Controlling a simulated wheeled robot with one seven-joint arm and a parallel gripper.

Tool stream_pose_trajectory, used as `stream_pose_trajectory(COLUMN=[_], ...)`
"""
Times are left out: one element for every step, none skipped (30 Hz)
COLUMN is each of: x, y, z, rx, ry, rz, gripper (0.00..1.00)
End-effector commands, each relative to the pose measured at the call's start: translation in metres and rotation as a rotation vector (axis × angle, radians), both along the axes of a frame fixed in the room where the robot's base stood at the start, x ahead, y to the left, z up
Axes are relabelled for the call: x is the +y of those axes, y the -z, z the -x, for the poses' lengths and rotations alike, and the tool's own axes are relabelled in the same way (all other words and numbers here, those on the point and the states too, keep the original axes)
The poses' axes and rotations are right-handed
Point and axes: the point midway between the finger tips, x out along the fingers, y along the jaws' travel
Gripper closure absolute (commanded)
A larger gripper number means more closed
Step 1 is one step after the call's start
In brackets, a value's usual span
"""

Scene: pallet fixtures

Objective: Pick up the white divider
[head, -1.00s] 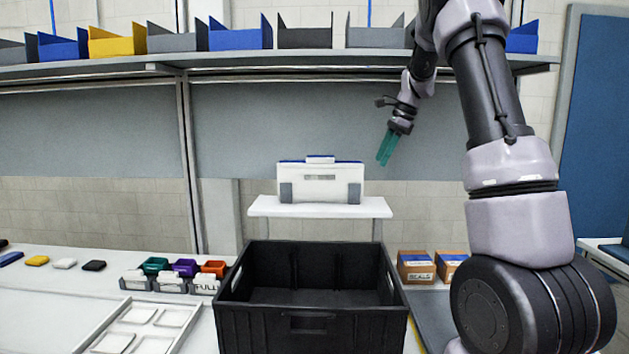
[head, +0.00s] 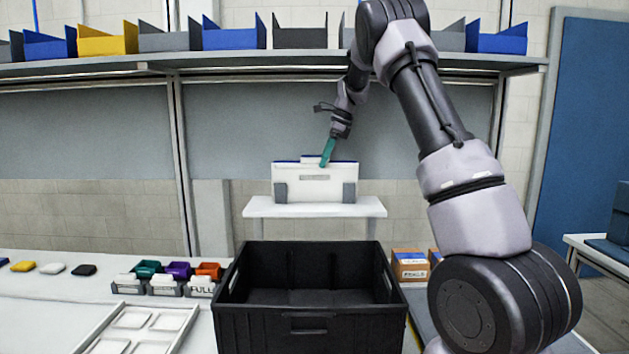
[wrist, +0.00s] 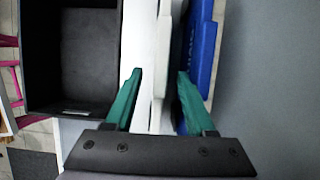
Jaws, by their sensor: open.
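The white divider (head: 300,190) stands upright on a small white stand (head: 255,210) behind the black crate, with grey blocks at its lower corners and blue showing along its top edge. My gripper (head: 325,161) is at the divider's top edge, angled down, with green fingers. In the wrist view the open fingers (wrist: 160,78) sit on either side of a thin white upright edge (wrist: 163,60), which appears to be the divider's top. A blue piece (wrist: 203,55) is beside the right finger. I cannot tell whether either finger touches the divider.
A black crate (head: 310,325) stands in front of the stand. Coloured bins (head: 178,269) and a white tray (head: 110,345) are at left; small boxes (head: 410,265) are at right. A shelf with bins (head: 235,65) runs above.

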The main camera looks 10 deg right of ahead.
Motion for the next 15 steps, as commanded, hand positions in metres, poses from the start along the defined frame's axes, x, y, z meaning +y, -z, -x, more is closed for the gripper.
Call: stream_pose_trajectory(x=[0.005,0.007,0.009,0.010,0.012,0.015,0.018,0.023,0.026,0.027,0.029,0.031,0.033,0.035,0.037], y=[0.000,0.000,0.000,0.000,0.000,0.000,0.000,0.000,0.004,0.010,0.015,0.022,0.027,0.031,0.036], z=[-0.001,-0.002,-0.002,-0.002,-0.002,-0.003,-0.004,-0.004,-0.005,-0.005,-0.005,-0.006,-0.006,-0.006,-0.007], rx=[-0.001,0.000,0.000,0.000,0.000,0.000,0.000,-0.001,0.001,0.002,0.003,0.002,0.003,0.003,0.002], ry=[-0.002,-0.001,0.000,0.000,0.000,0.000,-0.001,-0.003,-0.003,-0.002,-0.001,-0.001,0.000,-0.001,-0.001], rz=[0.000,0.000,0.000,0.000,0.000,0.000,0.000,0.000,0.001,0.002,0.000,0.002,0.001,0.001,0.001], gripper=[0.45,0.45,0.45,0.45,0.45,0.45,0.45,0.45,0.45,0.45,0.45,0.45,0.45,0.45,0.45])
